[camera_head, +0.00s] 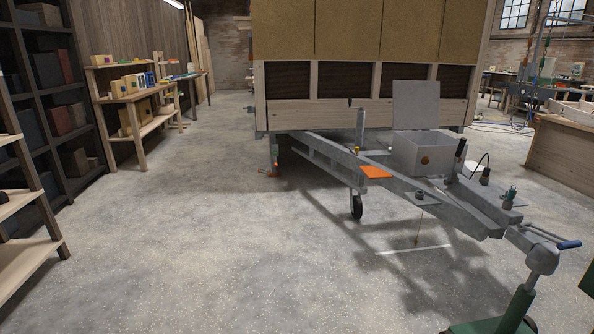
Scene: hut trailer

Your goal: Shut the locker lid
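The locker (408,156) is a light grey box on the trailer's drawbar, right of the picture's middle. Its lid (415,104) is open and stands upright at the back of the box, in front of the hut wall. A round brown-orange spot (425,161) shows on the locker's front. The inside of the box shows only in part, and I cannot tell what it holds. My gripper is not in view.
The grey drawbar (400,188) slopes toward the lower right, ending in a coupling (541,258) on a green stand (517,308). A jockey wheel (356,207) and an orange plate (376,172) are left of the locker. Shelves (135,95) line the left; floor between is clear.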

